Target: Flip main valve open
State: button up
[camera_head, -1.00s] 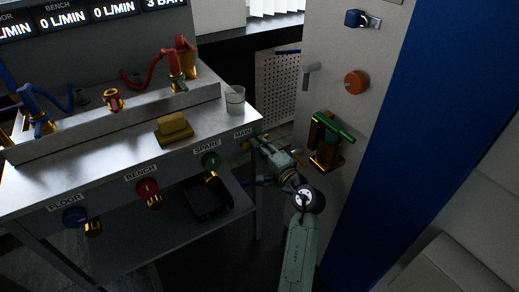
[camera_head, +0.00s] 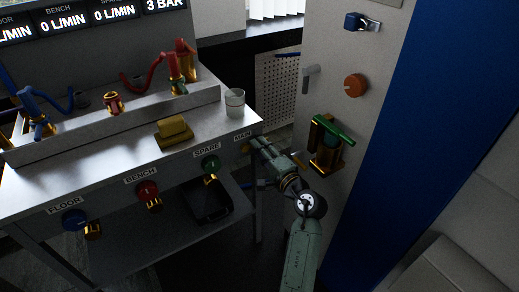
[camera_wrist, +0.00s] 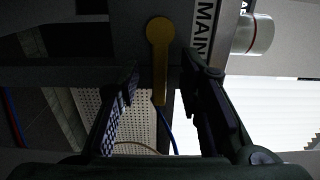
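The main valve shows in the wrist view as a yellow lever (camera_wrist: 160,45) with a round hub at the top. Its narrow handle points down in the picture. The MAIN label (camera_wrist: 205,28) is beside it. My gripper (camera_wrist: 160,68) is open, with one dark finger on each side of the lever's handle. Gaps show between the handle and both fingers, so nothing is held. In the head view my gripper (camera_head: 256,146) is at the bench's right front corner, by the MAIN label (camera_head: 243,149). It largely hides the valve there.
The SPARE (camera_head: 211,163), BENCH (camera_head: 147,188) and FLOOR (camera_head: 74,219) valves line the bench front. A white cup (camera_head: 235,102) stands above the MAIN label. A panel with a green handle (camera_head: 334,129) and an orange knob (camera_head: 356,86) rises close on the right.

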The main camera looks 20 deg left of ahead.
jog(key=v, duration=1.1)
jog(key=shift+s+d, duration=0.1)
